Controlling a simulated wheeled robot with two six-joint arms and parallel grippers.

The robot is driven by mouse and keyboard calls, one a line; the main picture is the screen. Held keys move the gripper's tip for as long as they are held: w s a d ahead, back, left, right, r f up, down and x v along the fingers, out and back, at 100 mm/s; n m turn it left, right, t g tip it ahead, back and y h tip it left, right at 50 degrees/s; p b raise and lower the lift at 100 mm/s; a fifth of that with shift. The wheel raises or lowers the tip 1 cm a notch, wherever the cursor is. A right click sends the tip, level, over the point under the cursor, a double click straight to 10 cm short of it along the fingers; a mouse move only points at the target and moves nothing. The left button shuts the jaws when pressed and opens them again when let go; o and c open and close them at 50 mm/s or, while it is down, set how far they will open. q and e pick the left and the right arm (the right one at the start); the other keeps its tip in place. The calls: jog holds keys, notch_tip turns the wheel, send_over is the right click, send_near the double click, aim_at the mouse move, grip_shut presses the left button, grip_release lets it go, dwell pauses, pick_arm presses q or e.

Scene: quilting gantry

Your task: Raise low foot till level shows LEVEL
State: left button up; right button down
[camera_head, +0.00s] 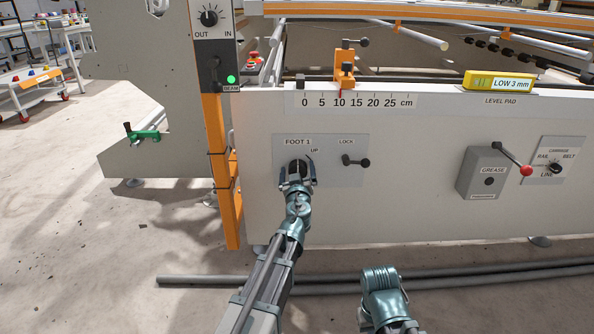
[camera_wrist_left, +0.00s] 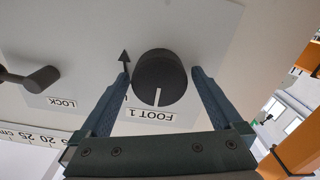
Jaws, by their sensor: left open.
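The black FOOT 1 knob (camera_wrist_left: 160,80) sits on a pale plate on the gantry's front panel, with an UP arrow beside it. It also shows in the head view (camera_head: 297,168), partly hidden by my left gripper (camera_head: 296,183). In the left wrist view my left gripper (camera_wrist_left: 160,80) is open, one finger on each side of the knob, with a gap visible on both sides. The yellow level (camera_head: 497,82) on the LEVEL PAD reads LOW 3 mm. The LOCK lever (camera_head: 356,161) points right. My right gripper is out of view.
A grease box (camera_head: 484,174) with a red-knobbed lever (camera_head: 512,158) and a carriage selector (camera_head: 555,167) are to the right. An orange post (camera_head: 221,170) stands left of the knob plate. Grey pipes (camera_head: 450,282) lie on the floor in front of the panel.

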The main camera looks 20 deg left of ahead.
pick_arm(q)
jog(key=shift+c, duration=0.3)
jog(key=c, duration=1.3)
jog(key=shift+o, duration=0.2)
jog(key=shift+m, duration=0.3)
jog(key=m, duration=0.5)
jog(key=shift+d+m, duration=0.15)
jog(key=shift+m, duration=0.15)
jog(key=m, duration=0.5)
jog(key=shift+d, duration=0.1)
jog(key=m, duration=0.6)
jog(key=shift+f+m, duration=0.15)
jog(key=shift+m, duration=0.25)
jog(key=m, duration=0.5)
jog(key=shift+f+m+b, duration=0.1)
jog(key=shift+m+b, duration=0.2)
